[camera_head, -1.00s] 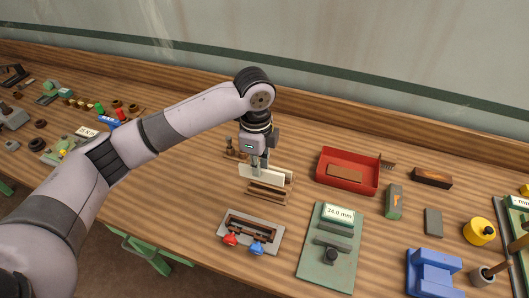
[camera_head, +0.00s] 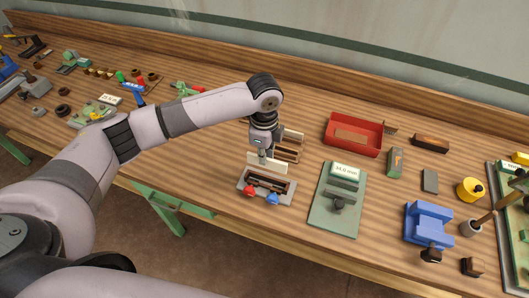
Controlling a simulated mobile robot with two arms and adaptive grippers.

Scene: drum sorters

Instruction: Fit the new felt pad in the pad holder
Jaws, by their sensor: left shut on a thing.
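My left gripper (camera_head: 263,154) is shut on a white felt pad (camera_head: 254,164), held upright on edge. The pad is at the back of the grey pad holder (camera_head: 243,188), whose long dark slot has a brownish strip along it. I cannot tell whether the pad touches the holder. A red knob (camera_head: 249,190) and a blue knob (camera_head: 272,198) stand at the holder's front. Behind the holder is a wooden rack (camera_head: 287,154) with another white strip (camera_head: 293,136) at its back; the gripper partly hides this rack. My right gripper is out of view.
A red tray (camera_head: 333,144) holding a brown strip (camera_head: 350,134) is at the back right. A green gauge plate (camera_head: 330,221) with a display is right of the holder. A blue block (camera_head: 427,223) and yellow pot (camera_head: 470,189) stand farther right. Bare wood lies left of the holder.

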